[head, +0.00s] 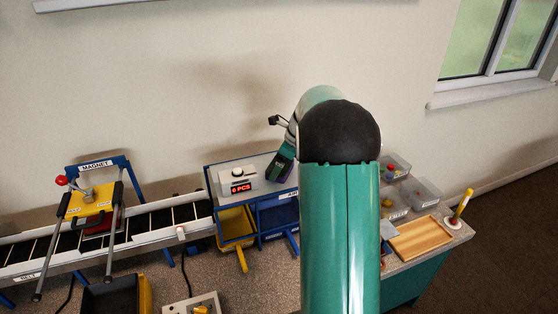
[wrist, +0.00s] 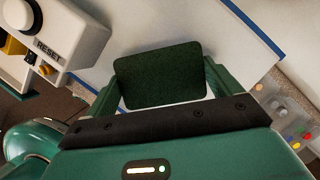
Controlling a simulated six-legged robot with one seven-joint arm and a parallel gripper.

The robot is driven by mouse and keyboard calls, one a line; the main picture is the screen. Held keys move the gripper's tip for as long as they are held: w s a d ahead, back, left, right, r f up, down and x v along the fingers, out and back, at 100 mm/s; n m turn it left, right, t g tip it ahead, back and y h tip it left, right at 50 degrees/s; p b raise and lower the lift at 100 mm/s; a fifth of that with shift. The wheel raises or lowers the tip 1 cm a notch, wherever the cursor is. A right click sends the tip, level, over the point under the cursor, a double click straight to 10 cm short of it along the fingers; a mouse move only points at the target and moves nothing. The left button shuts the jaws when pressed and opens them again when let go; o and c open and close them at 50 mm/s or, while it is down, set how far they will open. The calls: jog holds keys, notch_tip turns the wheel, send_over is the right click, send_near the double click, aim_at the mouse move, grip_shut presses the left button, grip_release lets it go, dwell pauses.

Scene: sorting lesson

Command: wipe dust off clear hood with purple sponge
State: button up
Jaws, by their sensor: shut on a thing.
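My gripper (wrist: 162,84) is shut on a sponge. In the wrist view the sponge (wrist: 158,72) shows a dark green, rough-looking face between the two green fingers. No dust can be made out.
The conveyor (head: 150,222) and yellow magnet frame (head: 90,203) are further left. Clear tubs (head: 420,193) and a wooden tray (head: 421,238) are at right.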

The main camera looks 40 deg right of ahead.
aim_at(286, 176)
jog(key=shift+s+a+f, duration=0.1)
jog(key=shift+s+f, duration=0.05)
jog(key=shift+s, duration=0.3)
jog(key=shift+s+a+f, duration=0.1)
jog(key=shift+s+f, duration=0.05)
jog(key=shift+s, duration=0.3)
jog(key=shift+s+a+r, duration=0.1)
jog(key=shift+s+a, duration=0.15)
jog(key=shift+s, duration=0.55)
jog(key=shift+s+a+r, duration=0.1)
jog(key=shift+s+a, duration=0.1)
jog(key=shift+s, duration=0.55)
jog(key=shift+w+d+r, duration=0.1)
jog(key=shift+w+d, duration=0.1)
jog(key=shift+w, duration=0.45)
jog(key=shift+w+d+r, duration=0.1)
jog(key=shift+w+d, duration=0.05)
jog(key=shift+w, duration=0.55)
jog(key=shift+w+d, duration=0.2)
jog(key=shift+w, duration=0.45)
jog(key=shift+w+d+f, duration=0.1)
jog(key=shift+w+d, duration=0.2)
jog(key=shift+w, duration=0.8)
jog(key=shift+w+d, duration=0.25)
jog(key=shift+w, duration=0.9)
jog(key=shift+w+d+f, duration=0.1)
jog(key=shift+w+d, duration=0.2)
jog(key=shift+w, duration=0.8)
jog(key=shift+r, duration=0.1)
jog(key=shift+r, duration=3)
